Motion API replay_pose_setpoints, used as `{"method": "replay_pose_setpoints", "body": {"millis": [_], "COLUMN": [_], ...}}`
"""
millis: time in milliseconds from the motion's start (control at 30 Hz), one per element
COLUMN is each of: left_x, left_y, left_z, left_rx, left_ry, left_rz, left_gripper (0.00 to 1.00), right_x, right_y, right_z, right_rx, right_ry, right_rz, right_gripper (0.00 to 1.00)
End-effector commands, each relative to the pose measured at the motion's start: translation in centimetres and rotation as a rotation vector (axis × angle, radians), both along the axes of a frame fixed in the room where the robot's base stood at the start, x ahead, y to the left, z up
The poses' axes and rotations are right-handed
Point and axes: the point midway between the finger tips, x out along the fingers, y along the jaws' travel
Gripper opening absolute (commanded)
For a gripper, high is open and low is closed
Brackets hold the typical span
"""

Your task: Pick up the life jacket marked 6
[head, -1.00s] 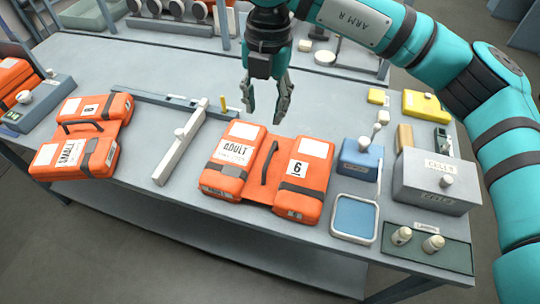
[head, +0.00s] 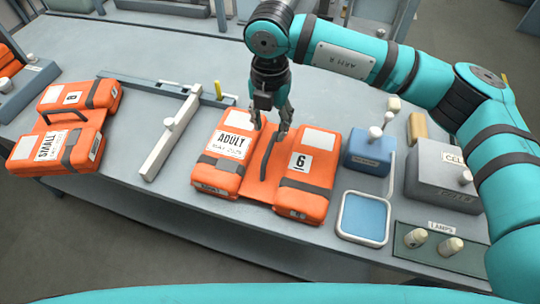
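The orange life jacket marked 6 (head: 313,185) lies flat on the grey table, with "ADULT" on its left half, the number 6 on its right half and a dark handle strap in the middle. My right gripper (head: 270,128) points down over the far edge of this jacket, close to the top end of the strap. Its fingers are apart and nothing shows between them. I cannot tell whether the tips touch the jacket. My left gripper is not in view.
Another orange jacket marked "SMALL" (head: 88,150) lies at the left. A pale bar (head: 160,150) stands between the jackets. Right of the marked jacket are a blue box (head: 366,158), a blue tray (head: 343,225), a grey cells box (head: 430,185) and a lamp tray (head: 405,250).

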Motion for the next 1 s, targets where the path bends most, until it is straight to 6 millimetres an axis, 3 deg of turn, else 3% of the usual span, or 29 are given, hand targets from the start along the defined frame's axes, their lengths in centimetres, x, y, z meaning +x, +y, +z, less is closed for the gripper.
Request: {"method": "replay_pose_setpoints", "body": {"millis": [133,400,567,700,1000], "left_x": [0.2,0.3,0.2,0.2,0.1], "left_y": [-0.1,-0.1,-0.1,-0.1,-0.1], "left_z": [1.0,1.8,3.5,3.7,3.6], "left_rx": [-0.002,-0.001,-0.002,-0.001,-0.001], "left_ry": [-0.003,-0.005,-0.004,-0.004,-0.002], "left_rz": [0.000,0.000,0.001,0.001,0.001], "left_gripper": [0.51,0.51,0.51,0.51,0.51], "right_x": [0.0,0.0,0.0,0.0,0.1], "right_y": [0.0,0.0,0.0,0.0,0.0], "right_z": [-2.4,-4.4,-6.7,-8.5,-9.1], "right_rx": [0.000,0.000,-0.002,0.000,0.000], "right_ry": [0.002,0.002,0.004,0.001,-0.001], "right_rz": [-0.003,-0.002,-0.001,-0.002,-0.001], "right_gripper": [0.40,0.40,0.40,0.40,0.37]}}
